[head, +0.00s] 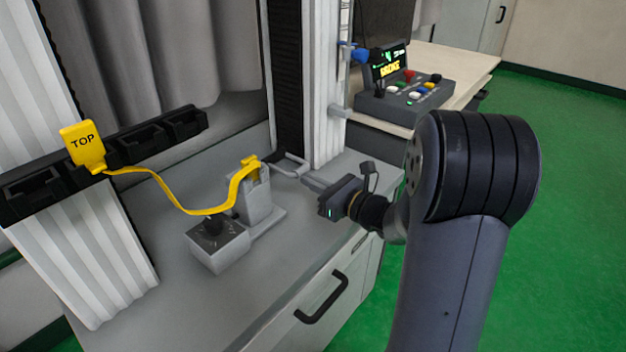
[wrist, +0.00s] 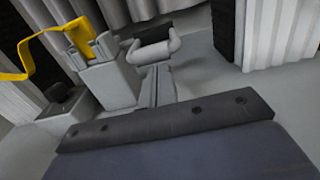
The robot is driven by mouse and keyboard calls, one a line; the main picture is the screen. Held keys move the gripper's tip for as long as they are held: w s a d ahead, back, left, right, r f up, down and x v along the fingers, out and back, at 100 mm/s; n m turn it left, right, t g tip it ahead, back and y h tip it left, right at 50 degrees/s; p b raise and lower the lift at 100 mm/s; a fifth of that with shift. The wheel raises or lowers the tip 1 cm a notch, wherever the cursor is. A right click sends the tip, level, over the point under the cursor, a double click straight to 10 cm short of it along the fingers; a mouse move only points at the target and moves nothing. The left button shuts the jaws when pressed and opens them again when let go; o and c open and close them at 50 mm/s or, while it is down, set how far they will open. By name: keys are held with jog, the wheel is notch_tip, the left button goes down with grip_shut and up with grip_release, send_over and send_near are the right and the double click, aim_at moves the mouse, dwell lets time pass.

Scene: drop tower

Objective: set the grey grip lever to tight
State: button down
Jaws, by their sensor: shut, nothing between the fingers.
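A grey looped piece (head: 290,163), which looks like the grip lever, sits right of the grey clamp block (head: 255,200) by the foot of the white column. In the wrist view this looped piece (wrist: 150,54) lies just beyond my fingertips, with a dark part behind it. My gripper (head: 306,180) is shut and empty, its fingers pointing at the loop. In the wrist view the closed fingers (wrist: 158,72) end at or very near the loop; I cannot tell whether they touch. No tight marking can be read.
A yellow strap (head: 185,208) runs from the TOP tag (head: 83,145) on a black rail to the clamp block. A grey box with a dark knob (head: 212,226) stands left of the block. A control panel (head: 400,95) is behind right. Bare grey bench top lies in front.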

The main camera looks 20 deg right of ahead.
jog(key=shift+r+p, duration=0.35)
jog(key=shift+p, duration=0.2)
notch_tip(320, 180, up, 2)
jog(key=p, duration=0.2)
jog(key=g+h+p, duration=0.1)
jog(key=p, duration=0.2)
jog(key=shift+r+g, duration=0.25)
jog(key=shift+g, duration=0.05)
notch_tip(320, 180, up, 7)
jog(key=g+h+p, duration=0.5)
jog(key=g+p, duration=0.1)
jog(key=p, duration=2)
send_over(304, 169)
jog(key=shift+w+r, duration=0.1)
jog(key=shift+r, duration=0.05)
jog(key=shift+w+a+r+g+p, duration=0.25)
jog(key=shift+g+p, duration=0.35)
jog(key=shift+p, duration=0.3)
jog(key=shift+w+a+r+p, duration=0.4)
jog(key=shift+w+a+p, duration=0.1)
jog(key=shift+w+p, duration=0.3)
jog(key=shift+w+a+r+p, duration=0.45)
jog(key=shift+w+p, duration=0.15)
jog(key=shift+p, duration=0.3)
jog(key=shift+w+a+r+p, duration=0.35)
jog(key=shift+w+a+p, duration=0.15)
jog(key=shift+w+p, duration=0.3)
jog(key=shift+a+r, duration=0.1)
